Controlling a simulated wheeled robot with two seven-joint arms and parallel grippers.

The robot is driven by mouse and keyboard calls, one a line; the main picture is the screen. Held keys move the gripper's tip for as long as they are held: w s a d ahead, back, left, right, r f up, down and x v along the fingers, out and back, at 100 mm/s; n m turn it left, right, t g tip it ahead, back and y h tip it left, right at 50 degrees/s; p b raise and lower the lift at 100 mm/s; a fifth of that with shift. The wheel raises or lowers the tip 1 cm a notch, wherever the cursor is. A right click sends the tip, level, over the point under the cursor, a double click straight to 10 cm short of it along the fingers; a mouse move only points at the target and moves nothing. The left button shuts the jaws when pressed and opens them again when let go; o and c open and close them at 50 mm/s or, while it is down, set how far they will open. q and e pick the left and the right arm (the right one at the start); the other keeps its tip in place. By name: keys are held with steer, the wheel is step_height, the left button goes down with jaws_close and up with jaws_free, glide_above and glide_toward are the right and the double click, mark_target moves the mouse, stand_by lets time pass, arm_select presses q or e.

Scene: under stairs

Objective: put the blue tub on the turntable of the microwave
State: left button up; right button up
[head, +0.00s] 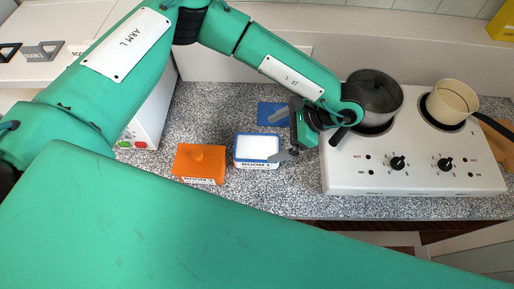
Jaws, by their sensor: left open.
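The blue tub (254,149) stands on the speckled worktop in the middle of the head view. It has a blue rim, a white top and a printed label on its front. My left gripper (276,137) is open and empty at the tub's right side. Its nearer finger overlaps the tub's right front corner in the picture; I cannot tell whether they touch. The white microwave (154,121) is at the left, with a green and a red button low on its front. My left arm hides most of it, and the turntable is not visible. My right gripper is out of view.
An orange lidded box (200,164) stands close left of the tub. A flat blue item (268,112) lies behind the gripper. At right is a white hob (420,160) with a dark pot (374,95) and a cream pan (453,98). Speckled worktop (215,110) is bare behind the orange box.

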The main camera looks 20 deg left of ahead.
mark_target(257, 156)
arm_select(q)
steer(key=f, duration=0.1)
steer(key=a+f+p, duration=0.1)
steer(key=f, duration=0.1)
steer(key=shift+s+a+f, duration=0.1)
steer(key=shift+s+a, duration=0.1)
steer(key=p+x, duration=0.3)
steer(key=x, duration=0.2)
steer(key=shift+s+a+f, duration=0.1)
steer(key=shift+a+f, duration=0.1)
steer(key=c, duration=1.3)
steer(key=shift+d+r, duration=0.1)
steer(key=shift+r, duration=0.05)
steer(key=shift+r+b, duration=0.45)
steer(key=shift+r, duration=0.15)
steer(key=shift+r+b, duration=2.8)
steer(key=shift+r, duration=6.4)
